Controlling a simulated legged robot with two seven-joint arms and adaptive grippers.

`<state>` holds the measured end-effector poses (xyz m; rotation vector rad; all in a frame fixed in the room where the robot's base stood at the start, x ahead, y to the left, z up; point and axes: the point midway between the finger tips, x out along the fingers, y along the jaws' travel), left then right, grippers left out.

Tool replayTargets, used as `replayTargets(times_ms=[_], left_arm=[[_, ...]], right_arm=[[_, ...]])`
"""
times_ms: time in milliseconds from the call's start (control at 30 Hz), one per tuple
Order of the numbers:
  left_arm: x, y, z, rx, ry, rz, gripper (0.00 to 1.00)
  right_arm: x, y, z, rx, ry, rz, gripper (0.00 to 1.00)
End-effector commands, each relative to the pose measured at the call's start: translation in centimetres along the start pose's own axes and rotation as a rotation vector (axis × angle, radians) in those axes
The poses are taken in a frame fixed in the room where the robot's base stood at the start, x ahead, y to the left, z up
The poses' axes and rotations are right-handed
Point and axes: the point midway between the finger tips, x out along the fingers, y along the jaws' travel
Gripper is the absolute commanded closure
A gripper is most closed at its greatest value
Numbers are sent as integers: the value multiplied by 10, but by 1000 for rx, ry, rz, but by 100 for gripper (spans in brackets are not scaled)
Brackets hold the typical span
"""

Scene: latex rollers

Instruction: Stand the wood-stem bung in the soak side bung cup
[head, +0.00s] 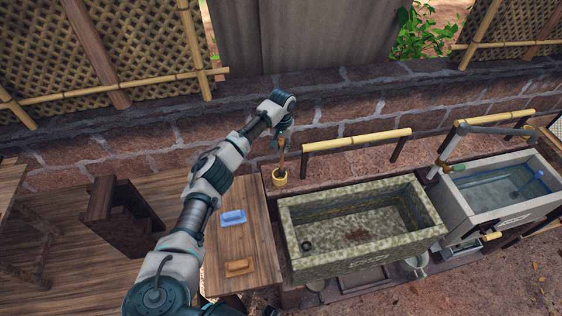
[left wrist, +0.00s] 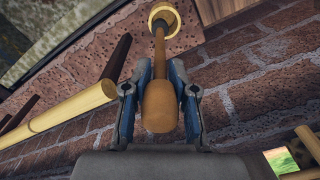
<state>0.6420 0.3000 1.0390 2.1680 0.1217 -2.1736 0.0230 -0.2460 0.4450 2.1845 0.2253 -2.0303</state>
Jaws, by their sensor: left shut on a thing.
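My left gripper (head: 283,138) is shut on the wood-stem bung (head: 281,158) beside the stone basin. In the left wrist view the bung (left wrist: 160,108) has a thick brown wooden handle between the gripper's fingers (left wrist: 158,82) and a thinner stem leading away. The pale yellow bung cup (head: 279,178) stands on the ledge at the basin's back left corner, below the gripper. The cup (left wrist: 154,17) also shows at the stem's far end. The bung's lower end lines up with the cup's opening; I cannot tell whether it rests on the bottom. My right gripper is out of view.
The mossy stone basin (head: 300,268) lies right of the cup, with a bamboo rail (head: 357,141) behind it. A water-filled grey basin (head: 468,217) stands farther right. A blue item (head: 233,218) and a brown block (head: 240,267) lie on the wooden table (head: 228,245).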

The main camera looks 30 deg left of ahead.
Motion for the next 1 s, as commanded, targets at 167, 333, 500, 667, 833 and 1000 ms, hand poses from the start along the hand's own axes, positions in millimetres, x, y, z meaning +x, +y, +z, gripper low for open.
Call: replayTargets(times_ms=[167, 333, 500, 667, 833, 1000], left_arm=[[26, -6, 1, -4, -3, 2, 100], [52, -6, 1, -3, -2, 4, 100], [56, -4, 0, -3, 0, 1, 100], [55, -1, 0, -3, 0, -2, 58], [55, -1, 0, -3, 0, -1, 48], [55, -4, 1, -3, 0, 2, 48]], right_arm=[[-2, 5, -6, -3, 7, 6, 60], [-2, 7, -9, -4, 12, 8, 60], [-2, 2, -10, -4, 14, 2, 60], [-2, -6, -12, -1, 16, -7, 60], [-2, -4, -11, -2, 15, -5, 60], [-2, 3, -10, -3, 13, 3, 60]])
